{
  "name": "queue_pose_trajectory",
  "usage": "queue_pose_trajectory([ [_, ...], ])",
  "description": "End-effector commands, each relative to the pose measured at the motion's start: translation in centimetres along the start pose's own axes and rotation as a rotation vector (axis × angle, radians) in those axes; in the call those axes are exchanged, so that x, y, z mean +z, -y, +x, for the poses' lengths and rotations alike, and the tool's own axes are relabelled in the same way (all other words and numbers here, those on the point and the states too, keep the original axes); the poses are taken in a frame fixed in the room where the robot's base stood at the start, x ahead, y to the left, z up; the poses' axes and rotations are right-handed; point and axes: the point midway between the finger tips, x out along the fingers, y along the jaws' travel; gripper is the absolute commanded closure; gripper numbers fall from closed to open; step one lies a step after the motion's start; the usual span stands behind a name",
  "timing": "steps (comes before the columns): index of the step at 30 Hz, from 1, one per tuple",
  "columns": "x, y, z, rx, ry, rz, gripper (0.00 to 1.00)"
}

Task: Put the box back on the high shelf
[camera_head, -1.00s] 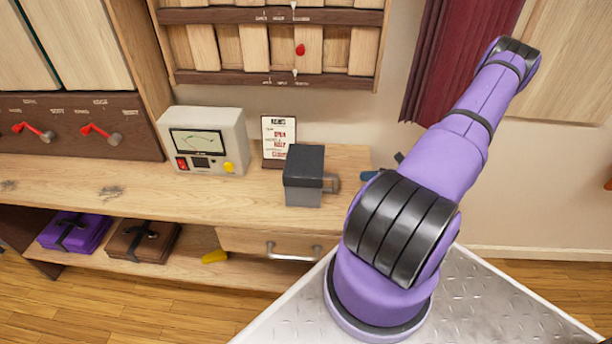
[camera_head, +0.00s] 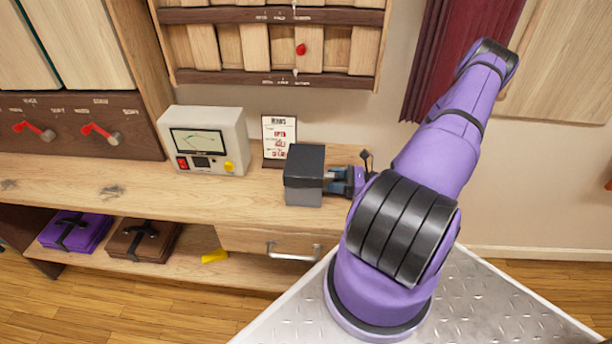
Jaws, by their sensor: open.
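A grey box (camera_head: 304,192) with a dark lid stands upright on the wooden counter (camera_head: 200,200), right of the meter. My gripper (camera_head: 334,181), blue and dark, is open at the right side of the box. Its fingertips point left at the box and cover the spot where a small brownish part sticks out. I cannot tell whether the fingers touch the box or sit around that part. The upper arm hides what lies right of the gripper. A wall rack with a dark upper ledge (camera_head: 210,16) and lower ledge (camera_head: 220,78) hangs above.
A cream meter (camera_head: 206,141) and a small sign (camera_head: 278,138) stand left of and behind the box. A drawer handle (camera_head: 291,253) sticks out below. Purple (camera_head: 75,230) and brown (camera_head: 143,240) bundles lie on the low shelf. A dark red curtain (camera_head: 450,50) hangs at right.

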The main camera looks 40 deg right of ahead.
Motion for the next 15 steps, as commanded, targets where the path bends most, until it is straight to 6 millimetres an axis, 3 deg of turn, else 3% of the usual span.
queue_pose_trajectory([
  [5,0.0,0.02,-0.02,-0.001,0.0,0.0,0.49],
  [11,0.01,0.03,-0.04,-0.001,0.0,0.0,0.95],
  [12,0.01,0.03,-0.04,-0.001,0.0,0.0,1.0],
  [15,0.06,0.04,-0.03,-0.001,0.002,-0.001,1.0],
])
